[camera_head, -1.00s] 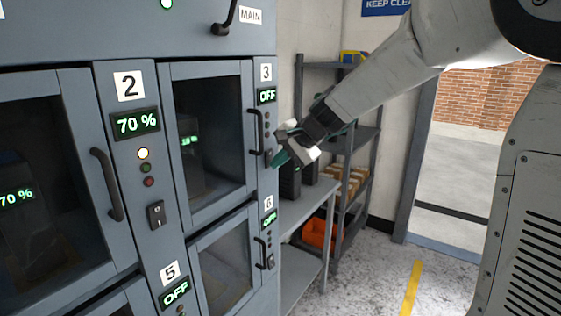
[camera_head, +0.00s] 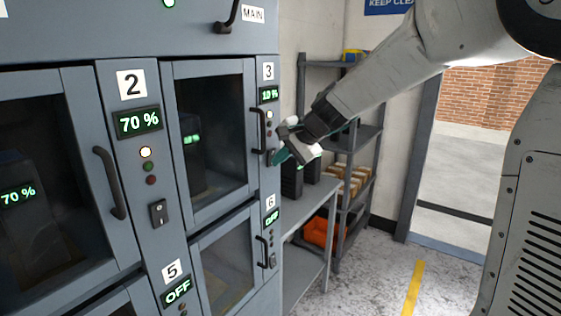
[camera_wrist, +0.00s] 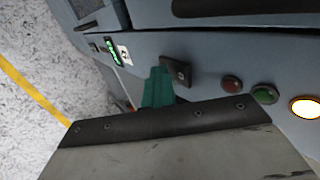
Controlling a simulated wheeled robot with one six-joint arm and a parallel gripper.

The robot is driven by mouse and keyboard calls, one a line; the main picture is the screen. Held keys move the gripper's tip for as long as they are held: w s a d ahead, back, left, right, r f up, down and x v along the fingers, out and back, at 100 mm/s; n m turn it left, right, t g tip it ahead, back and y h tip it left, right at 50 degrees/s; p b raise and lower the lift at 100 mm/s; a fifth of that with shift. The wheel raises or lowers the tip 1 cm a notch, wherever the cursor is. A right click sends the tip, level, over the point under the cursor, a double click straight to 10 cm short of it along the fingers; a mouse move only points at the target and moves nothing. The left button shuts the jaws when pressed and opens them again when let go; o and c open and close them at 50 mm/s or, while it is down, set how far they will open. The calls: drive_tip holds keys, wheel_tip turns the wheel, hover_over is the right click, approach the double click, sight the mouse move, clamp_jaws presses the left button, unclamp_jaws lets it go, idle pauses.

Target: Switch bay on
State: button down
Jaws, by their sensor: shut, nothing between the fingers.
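The charging cabinet has numbered bays with glass doors. Bay 3 (camera_head: 208,135) is at its right side, and its display (camera_head: 268,95) reads 10 %. A battery with a lit green readout (camera_head: 191,139) stands behind its closed door. My gripper (camera_head: 277,157) is shut and empty, its green fingertips at the bay 3 switch, which it largely hides in the head view. In the wrist view the fingertips (camera_wrist: 158,88) are beside the dark rocker switch (camera_wrist: 179,73), touching or nearly so. An orange-white lamp (camera_wrist: 305,107) is lit there; the green and red lamps look dim.
Bay 2's display (camera_head: 138,121) reads 70 %. The displays of bay 5 (camera_head: 176,290) and bay 6 (camera_head: 271,217) read OFF. Door handles (camera_head: 257,130) stick out near the switches. A bench (camera_head: 308,207) and shelf rack stand right of the cabinet. Open floor lies beyond.

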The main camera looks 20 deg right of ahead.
drive_tip(key=s+d+r, duration=0.4)
drive_tip(key=s+d, duration=0.3)
drive_tip(key=s, duration=0.3)
drive_tip(key=shift+d, duration=0.2)
drive_tip(key=s+a+f+n+g+h, duration=0.1)
drive_tip(key=s+f+n, duration=0.1)
drive_tip(key=s, duration=0.7)
drive_tip(key=s+a+f+n+g+h, duration=0.1)
drive_tip(key=s+n, duration=0.4)
drive_tip(key=s, duration=0.5)
drive_tip(key=s+a+f+n+g+h, duration=0.1)
drive_tip(key=s+f+n+g+h, duration=0.2)
drive_tip(key=s, duration=0.7)
wheel_tip(320, 180, down, 2)
drive_tip(key=shift+s+f+n, duration=0.1)
drive_tip(key=shift+s+n, duration=0.15)
drive_tip(key=shift+n, duration=0.05)
